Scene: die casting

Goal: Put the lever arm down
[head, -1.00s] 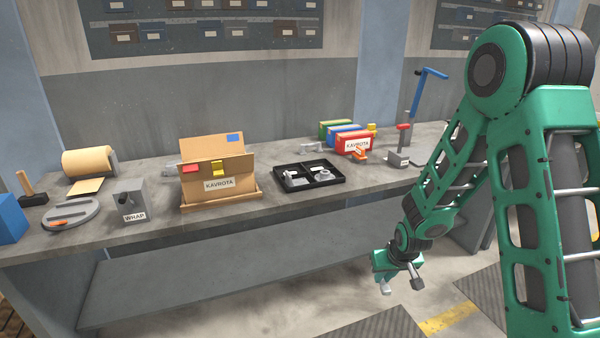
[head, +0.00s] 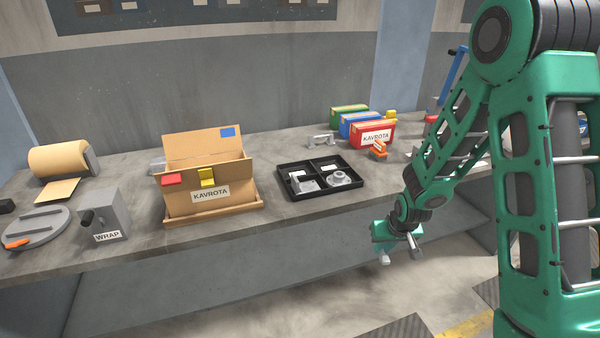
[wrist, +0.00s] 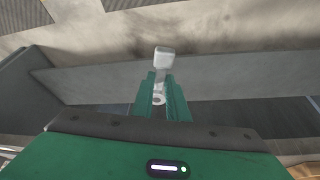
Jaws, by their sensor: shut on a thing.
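My gripper (head: 384,246) hangs in front of the workbench, out over the floor and to the right of the black tray. It is shut on the lever arm (head: 384,259), a small light grey metal part that sticks out below the fingers. In the wrist view, the green fingers (wrist: 160,92) hold the lever arm (wrist: 162,56); its ring end shows between them and its blocky end points outward, touching nothing. The middle of the lever arm is partly hidden by the fingers.
The black tray (head: 290,194) on the workbench (head: 100,262) holds grey metal parts. A KAVROTA carton (head: 210,205), a WRAP device (head: 112,215) and coloured boxes (head: 372,134) stand around it. A grey handle-shaped part (head: 320,141) lies behind the tray. Bare bench lies between carton and tray.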

